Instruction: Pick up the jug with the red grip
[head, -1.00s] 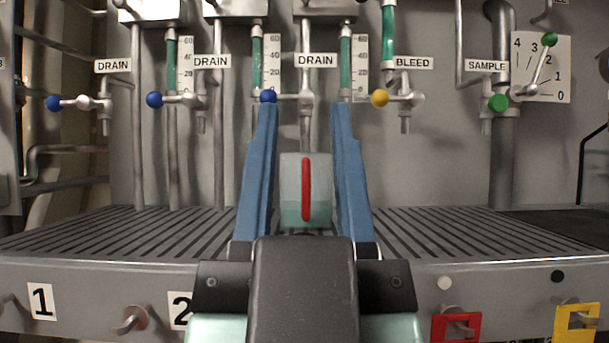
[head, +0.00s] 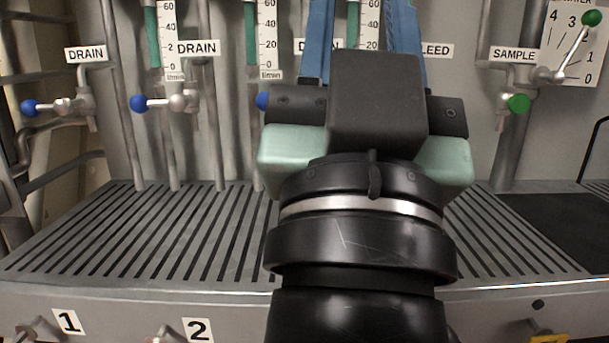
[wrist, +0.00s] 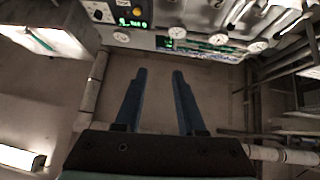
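The jug with the red grip shows in neither current view. In the head view my gripper and wrist cover the middle of the grated shelf (head: 150,240), so the jug may be hidden behind them. My gripper (head: 361,35) is raised in front of the back panel, its two blue fingers pointing up and running out of the top of the picture. In the wrist view my gripper (wrist: 159,75) has its fingers apart with nothing between them.
Blue-knobbed drain taps (head: 178,102) and a green-knobbed sample tap (head: 517,104) stick out from the panel above the shelf. A dark mat (head: 560,230) lies at the right. The shelf's left part is clear. Gauges (wrist: 218,39) show in the wrist view.

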